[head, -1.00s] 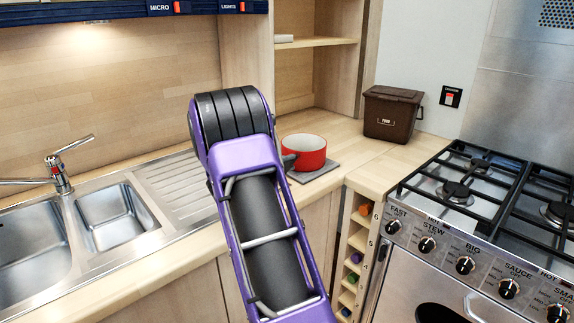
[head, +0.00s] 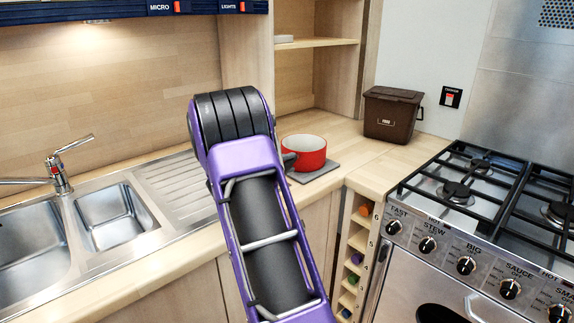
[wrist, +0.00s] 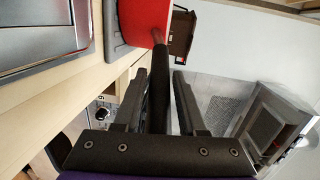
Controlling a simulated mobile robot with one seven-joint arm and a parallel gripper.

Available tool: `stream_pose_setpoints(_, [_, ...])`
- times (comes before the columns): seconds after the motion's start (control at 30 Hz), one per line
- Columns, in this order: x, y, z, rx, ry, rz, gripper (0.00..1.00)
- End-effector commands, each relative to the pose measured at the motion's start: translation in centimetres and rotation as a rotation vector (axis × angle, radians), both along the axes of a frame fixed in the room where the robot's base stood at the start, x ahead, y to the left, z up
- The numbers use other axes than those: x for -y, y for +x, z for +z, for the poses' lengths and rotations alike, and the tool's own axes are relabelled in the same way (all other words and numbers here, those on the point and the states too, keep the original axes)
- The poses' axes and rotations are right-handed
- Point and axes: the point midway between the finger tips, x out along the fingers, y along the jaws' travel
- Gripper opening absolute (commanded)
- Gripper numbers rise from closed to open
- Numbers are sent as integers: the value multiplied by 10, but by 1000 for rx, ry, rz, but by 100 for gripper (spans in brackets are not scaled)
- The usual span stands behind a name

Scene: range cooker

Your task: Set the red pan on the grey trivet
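The red pan (head: 310,152) sits upright on the grey trivet (head: 318,173) on the corner of the wooden worktop. In the wrist view the red pan (wrist: 146,20) is at the top, with the grey trivet (wrist: 110,30) along its left side. The pan's dark handle points toward my gripper (wrist: 161,75). My gripper is open, with one finger on each side of the handle and gaps showing near the fingertips. In the head view my purple arm hides the gripper and most of the handle.
A brown lidded bin (head: 392,113) stands on the worktop right of the pan. The range cooker (head: 470,225) is at the right, and the sink (head: 110,215) with its tap (head: 60,175) at the left. Open shelves (head: 315,42) rise behind the pan.

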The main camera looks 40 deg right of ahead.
Motion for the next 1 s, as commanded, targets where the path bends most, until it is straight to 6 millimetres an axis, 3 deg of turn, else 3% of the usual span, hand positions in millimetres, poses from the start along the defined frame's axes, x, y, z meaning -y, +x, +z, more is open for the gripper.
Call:
stream_pose_setpoints(0.03, [0, 0, 0, 0, 0, 0, 52])
stream_pose_setpoints(0.1, [0, 0, 0, -1, 1, 0, 63])
stream_pose_setpoints(0.37, [-1, 0, -4, -6, 5, 1, 63])
stream_pose_setpoints(0.53, [-11, -1, -1, -4, 3, 2, 63])
stream_pose_setpoints(0.67, [-35, -5, 2, -4, 3, 4, 63])
stream_pose_setpoints(1.0, [-117, -19, 13, -2, 2, 5, 63])
